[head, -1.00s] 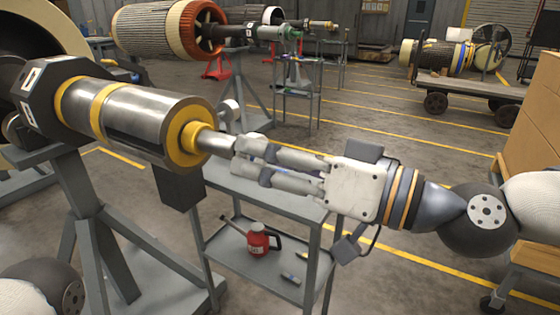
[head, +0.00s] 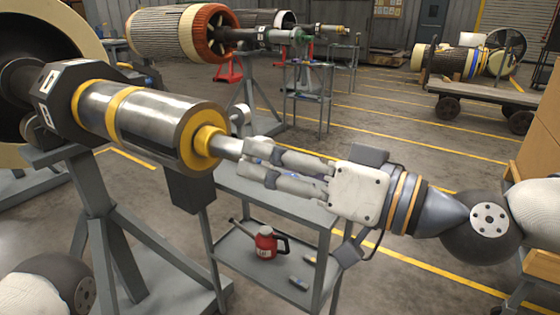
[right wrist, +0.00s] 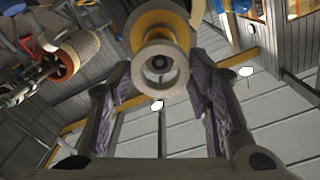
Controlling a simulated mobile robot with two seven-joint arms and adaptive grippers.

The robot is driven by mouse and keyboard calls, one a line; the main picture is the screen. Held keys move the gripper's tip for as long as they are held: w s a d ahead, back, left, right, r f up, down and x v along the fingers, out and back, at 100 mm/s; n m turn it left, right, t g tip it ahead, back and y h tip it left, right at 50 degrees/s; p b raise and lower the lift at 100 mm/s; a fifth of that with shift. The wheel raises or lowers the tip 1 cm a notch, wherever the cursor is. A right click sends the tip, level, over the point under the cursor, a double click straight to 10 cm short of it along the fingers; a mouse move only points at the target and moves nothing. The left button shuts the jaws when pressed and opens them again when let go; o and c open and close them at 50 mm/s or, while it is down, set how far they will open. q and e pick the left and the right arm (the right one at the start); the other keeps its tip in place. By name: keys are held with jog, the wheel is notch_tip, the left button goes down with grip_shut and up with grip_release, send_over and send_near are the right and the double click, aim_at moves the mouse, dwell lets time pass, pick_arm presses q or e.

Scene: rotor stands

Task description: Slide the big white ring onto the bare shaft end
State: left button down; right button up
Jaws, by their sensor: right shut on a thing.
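The shaft (head: 230,147) is a silver stub coming out of a yellow collar (head: 208,145) at the near end of a steel rotor (head: 150,115). My right gripper (head: 246,156) is at this stub, in line with it. In the right wrist view its fingers (right wrist: 157,82) are on both sides of a pale ring (right wrist: 138,68), shut on it. The shaft's end face (right wrist: 160,63) shows through the ring's hole, with the yellow collar behind. How far the ring is on the shaft I cannot tell. In the head view fingers mostly hide the ring. My left gripper is out of view.
The rotor rests on a grey stand (head: 100,205). A grey cart (head: 235,187) below the right arm carries a red can (head: 266,243) and small items on its lower shelf. A wooden crate (head: 540,135) is at the right edge.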

aim_at(236, 149)
jog(key=shift+w+a, duration=0.2)
dwell(0.5)
jog(key=shift+w+a, duration=0.2)
jog(key=shift+a, duration=0.1)
jog(key=shift+w+a, duration=0.1)
dwell(0.3)
jog(key=shift+x, duration=1.4)
jog(key=shift+w+a, duration=0.25)
jog(key=shift+a, duration=0.05)
jog(key=shift+w+a, duration=0.4)
jog(key=shift+a, duration=0.2)
jog(key=o, duration=1.2)
jog(key=shift+c, duration=0.2)
